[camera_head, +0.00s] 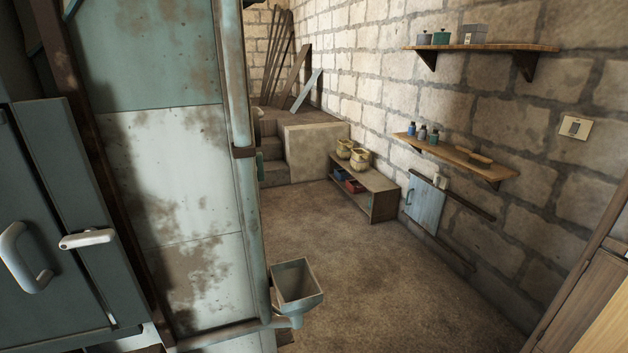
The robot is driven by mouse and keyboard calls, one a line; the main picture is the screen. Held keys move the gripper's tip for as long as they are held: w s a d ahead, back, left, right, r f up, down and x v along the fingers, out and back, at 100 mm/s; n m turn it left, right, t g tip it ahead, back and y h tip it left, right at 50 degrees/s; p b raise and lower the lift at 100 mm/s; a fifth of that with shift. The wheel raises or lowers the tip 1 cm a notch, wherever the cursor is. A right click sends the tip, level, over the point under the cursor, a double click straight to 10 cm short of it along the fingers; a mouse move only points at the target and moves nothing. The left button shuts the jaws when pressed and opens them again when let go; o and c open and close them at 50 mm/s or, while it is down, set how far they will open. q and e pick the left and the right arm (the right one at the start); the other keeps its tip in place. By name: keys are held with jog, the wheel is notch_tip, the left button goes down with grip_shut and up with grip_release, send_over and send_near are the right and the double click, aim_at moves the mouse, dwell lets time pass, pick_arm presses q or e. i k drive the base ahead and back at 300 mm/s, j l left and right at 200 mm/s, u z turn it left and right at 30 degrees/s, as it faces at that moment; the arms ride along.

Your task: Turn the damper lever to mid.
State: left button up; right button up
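No part that I can surely name as the damper lever shows. At the left edge, a dark teal door (75,200) carries a pale looped handle (18,262). A short whitish lever-like handle (87,239) sits beside it, lying nearly level in the picture. I cannot tell whether either of these is the damper lever, and no position marks are readable. Neither of my grippers is in view.
A tall rusty pale-teal panel (185,180) with a vertical pipe stands close at left. A metal hopper (297,285) juts out at its foot. Wall shelves (485,47) and a low bench (375,190) line the right wall. The middle floor (385,275) is clear.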

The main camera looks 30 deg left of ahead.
aim_at(259, 156)
jog(key=i+l+u, duration=0.15)
jog(key=i+u, duration=0.15)
jog(key=u, duration=0.2)
jog(key=i+l+u, duration=0.25)
jog(key=u, duration=0.25)
jog(key=i+l+u, duration=0.3)
jog(key=u, duration=0.2)
jog(key=i+l+u, duration=0.15)
jog(key=l+u, duration=0.95)
jog(key=i+l+u, duration=0.1)
jog(key=l, duration=0.25)
